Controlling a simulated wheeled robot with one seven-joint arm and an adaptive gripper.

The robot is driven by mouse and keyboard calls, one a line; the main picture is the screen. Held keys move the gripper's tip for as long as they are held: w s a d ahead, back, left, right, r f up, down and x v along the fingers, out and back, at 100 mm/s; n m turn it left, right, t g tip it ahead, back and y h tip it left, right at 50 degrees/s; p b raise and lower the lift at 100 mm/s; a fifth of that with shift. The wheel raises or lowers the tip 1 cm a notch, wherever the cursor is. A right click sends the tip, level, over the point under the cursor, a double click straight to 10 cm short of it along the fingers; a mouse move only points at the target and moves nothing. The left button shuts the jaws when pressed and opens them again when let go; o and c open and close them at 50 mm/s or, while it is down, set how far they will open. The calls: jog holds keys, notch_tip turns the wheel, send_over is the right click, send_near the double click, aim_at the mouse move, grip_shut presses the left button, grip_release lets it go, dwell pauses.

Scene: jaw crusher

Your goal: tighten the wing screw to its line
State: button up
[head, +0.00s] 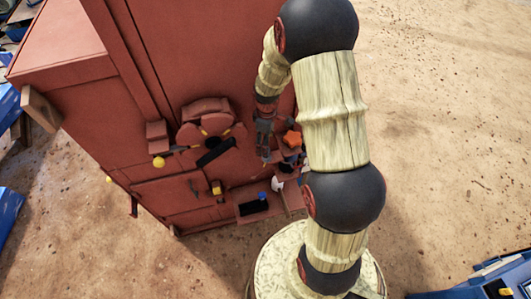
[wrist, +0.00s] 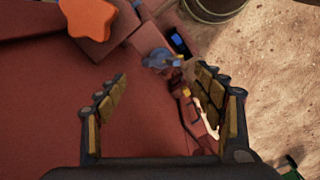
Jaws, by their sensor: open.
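My gripper (head: 265,153) hangs in front of the red machine, left of an orange star-shaped knob (head: 292,138). In the wrist view my gripper (wrist: 161,76) is open, its two padded fingers spread wide with nothing between them. A small grey-blue winged piece (wrist: 158,58) shows just beyond the fingertips, apart from them; it may be the wing screw, but I cannot tell for sure. The orange star knob (wrist: 88,17) is at the top left of the wrist view. I cannot make out a line mark in either view.
The red machine body (head: 220,60) carries a round hub (head: 212,128), a yellow ball (head: 159,162) and a low shelf (head: 282,207) with a blue-topped part (head: 262,195). Open sandy ground (head: 450,120) lies to the right. A blue object (head: 490,278) is at the lower right.

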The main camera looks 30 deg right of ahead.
notch_tip(320, 180, down, 7)
jog(key=shift+f+p, duration=0.15)
jog(key=shift+p, duration=0.3)
jog(key=shift+s, duration=0.1)
jog(key=shift+c, duration=0.3)
jog(key=c, duration=1.1)
